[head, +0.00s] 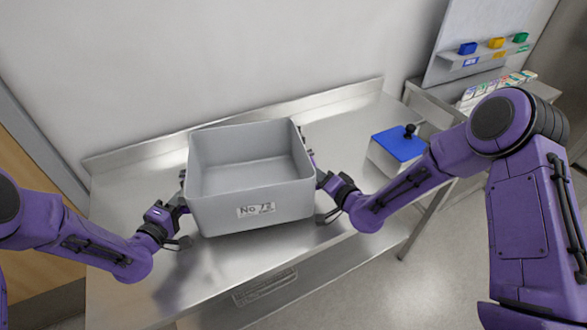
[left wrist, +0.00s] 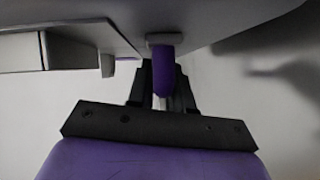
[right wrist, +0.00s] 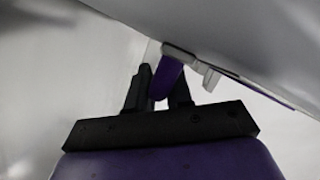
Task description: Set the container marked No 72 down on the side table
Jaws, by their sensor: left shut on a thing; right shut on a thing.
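The grey open-topped container (head: 225,213) has a white label on its front that seems to read No 72. It is level, looks empty, and is over the steel table (head: 130,275); I cannot tell whether its base touches the top. My left gripper (head: 183,203) is shut on a purple grip at the container's left side, and the grip shows in the left wrist view (left wrist: 162,72). My right gripper (head: 322,182) is shut on the matching purple grip on the right side, which shows in the right wrist view (right wrist: 166,78). The container partly hides the fingertips.
A white box with a blue lid and black knob (head: 399,145) stands at the table's right end. A raised steel edge (head: 240,118) runs along the back wall. Beyond are small boxes (head: 497,88) and a board with coloured bins (head: 467,48). The table's front left is clear.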

